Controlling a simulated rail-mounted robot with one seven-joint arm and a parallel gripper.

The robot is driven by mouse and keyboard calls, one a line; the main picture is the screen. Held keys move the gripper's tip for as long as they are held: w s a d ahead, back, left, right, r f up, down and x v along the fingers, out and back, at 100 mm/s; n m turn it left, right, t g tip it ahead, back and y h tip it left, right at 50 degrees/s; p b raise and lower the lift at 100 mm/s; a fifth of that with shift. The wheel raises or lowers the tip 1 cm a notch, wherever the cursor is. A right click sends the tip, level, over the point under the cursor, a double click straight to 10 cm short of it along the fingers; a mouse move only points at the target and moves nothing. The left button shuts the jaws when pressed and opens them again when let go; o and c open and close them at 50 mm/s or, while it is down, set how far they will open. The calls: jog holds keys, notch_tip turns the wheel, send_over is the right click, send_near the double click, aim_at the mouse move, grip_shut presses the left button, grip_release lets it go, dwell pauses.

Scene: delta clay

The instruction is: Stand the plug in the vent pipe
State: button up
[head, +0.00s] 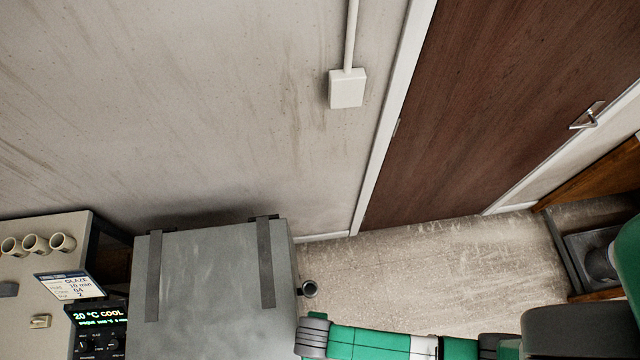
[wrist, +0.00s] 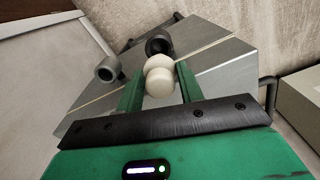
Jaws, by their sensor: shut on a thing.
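The plug (wrist: 160,84) is a cream, rounded, knob-like piece. In the wrist view it sits between the two green fingers of my gripper (wrist: 159,76), which is shut on it. A short grey pipe with a dark round mouth shows left of the plug (wrist: 108,68); it looks like the vent pipe. The plug appears apart from the left pipe. My fingers and the plug are not visible in the head view.
A darker round fitting (wrist: 158,45) shows just beyond the plug, partly hidden by it. The cabinet at left (head: 50,225) carries several cream cups and a lit control display (head: 98,325). A brown door (head: 490,110) stands behind. Bare floor (head: 420,270) lies right of the kiln.

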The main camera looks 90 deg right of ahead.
jog(key=shift+d+f+b, duration=0.1)
jog(key=shift+f+b, duration=1.4)
jog(key=shift+b, duration=0.15)
jog(key=shift+f+p, duration=0.35)
jog(key=shift+f, duration=0.25)
jog(key=shift+f+b, duration=0.45)
jog(key=shift+f, duration=0.2)
jog(key=shift+f+b, duration=0.4)
jog(key=shift+f, duration=0.4)
jog(key=o, duration=1.1)
jog(key=shift+c, duration=0.2)
